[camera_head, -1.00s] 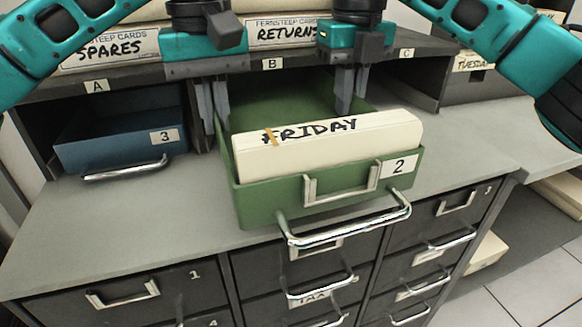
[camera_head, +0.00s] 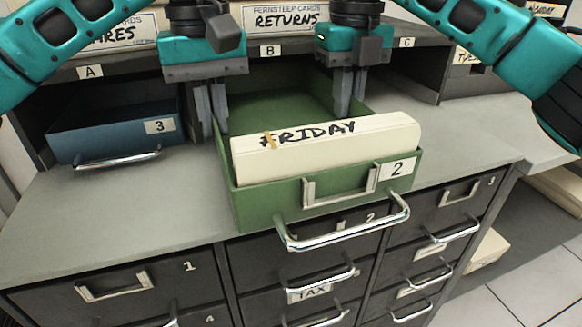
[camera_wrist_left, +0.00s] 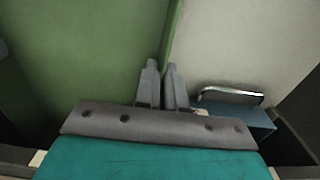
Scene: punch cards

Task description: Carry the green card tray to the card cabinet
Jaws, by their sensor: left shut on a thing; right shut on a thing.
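The green card tray (camera_head: 240,207) holds a block of cream cards marked FRIDAY (camera_head: 320,150). Its front has a label 2 and a chrome handle (camera_head: 350,232). My left gripper (camera_head: 214,130) is shut on the tray's left wall, and my right gripper (camera_head: 349,108) is shut on its right wall. The left wrist view shows the left fingers (camera_wrist_left: 161,66) pinching the rim of the green wall (camera_wrist_left: 90,60). The tray's front overhangs the edge of a grey counter above a dark drawer cabinet (camera_head: 335,270). Its rear is partly hidden by my grippers and the shelf.
Behind is a dark shelf unit with bays labelled A, B (camera_head: 268,51) and C. A blue tray (camera_head: 115,130) marked 3 sits in bay A. The grey counter (camera_head: 120,215) is clear to the left and right of the green tray.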

